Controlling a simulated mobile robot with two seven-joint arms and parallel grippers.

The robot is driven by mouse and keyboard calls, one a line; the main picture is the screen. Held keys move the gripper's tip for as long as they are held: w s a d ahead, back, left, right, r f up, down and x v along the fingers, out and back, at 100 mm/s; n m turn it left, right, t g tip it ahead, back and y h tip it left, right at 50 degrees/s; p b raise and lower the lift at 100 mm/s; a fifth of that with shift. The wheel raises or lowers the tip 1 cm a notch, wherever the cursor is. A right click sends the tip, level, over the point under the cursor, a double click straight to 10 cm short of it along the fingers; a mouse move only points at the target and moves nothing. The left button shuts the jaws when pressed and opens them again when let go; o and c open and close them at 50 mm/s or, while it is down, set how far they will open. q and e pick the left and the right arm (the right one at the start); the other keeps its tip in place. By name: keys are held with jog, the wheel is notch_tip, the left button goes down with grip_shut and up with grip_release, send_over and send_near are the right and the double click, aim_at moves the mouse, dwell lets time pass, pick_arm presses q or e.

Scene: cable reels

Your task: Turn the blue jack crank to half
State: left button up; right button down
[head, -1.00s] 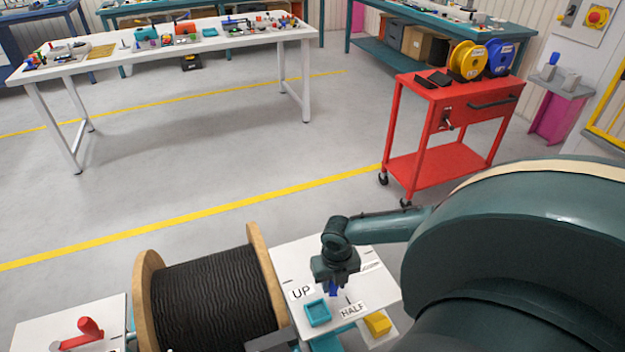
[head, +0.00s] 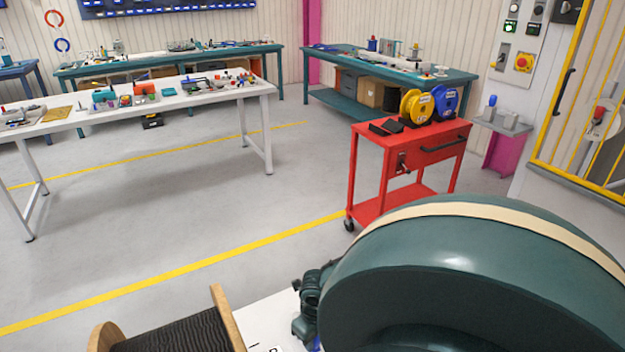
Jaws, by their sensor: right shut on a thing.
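My right gripper (head: 305,328) shows at the bottom edge, pointing down over the white jack panel (head: 262,326). My large green arm link hides its right side. It is shut on the blue jack crank (head: 317,345), of which only a small blue bit shows beneath it. The crank's angle cannot be read. Only the top of one panel label shows at the lower edge; the rest of the panel is cut off or hidden. My left gripper is not in view.
A black cable reel with wooden flanges (head: 229,318) stands left of the panel. A red cart (head: 408,160) with a yellow reel (head: 416,106) and a blue reel (head: 446,103) stands beyond my arm. A white table (head: 205,101) is at the left. The floor between is clear.

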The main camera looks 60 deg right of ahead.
jog(key=shift+d, duration=0.1)
jog(key=c, duration=1.1)
grip_release()
jog(key=shift+o, duration=0.2)
notch_tip(320, 180, up, 13)
jog(key=shift+r+p, duration=0.15)
jog(key=shift+p, duration=0.25)
